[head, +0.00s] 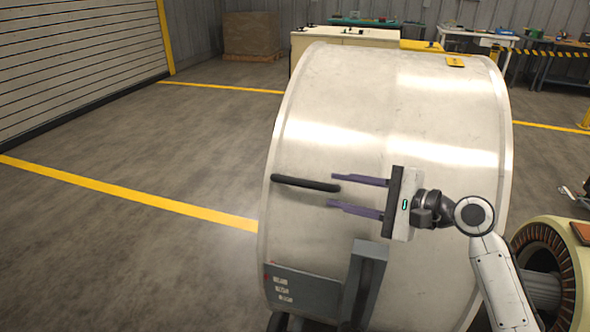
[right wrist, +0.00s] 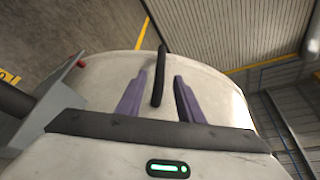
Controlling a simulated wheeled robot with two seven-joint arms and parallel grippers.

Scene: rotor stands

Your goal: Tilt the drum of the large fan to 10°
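The drum (head: 350,120) of the large fan is a wide, pale metal cylinder filling the middle of the head view; it also shows in the right wrist view (right wrist: 100,155). A black bar handle (head: 300,183) sticks out on its near side. My right gripper (head: 332,191) is open, its two purple fingers pointing left towards the handle. In the right wrist view the handle (right wrist: 158,75) lies between the spread fingers (right wrist: 159,76), with a gap on each side. The drum's angle cannot be read. My left gripper is out of view.
A grey post (head: 365,280) and a dark plate with markings (head: 300,291) stand at the drum's lower front. A copper-wound rotor part (head: 555,270) is close by at lower right. Benches (head: 345,38) stand behind. The floor at left (head: 130,250) is clear.

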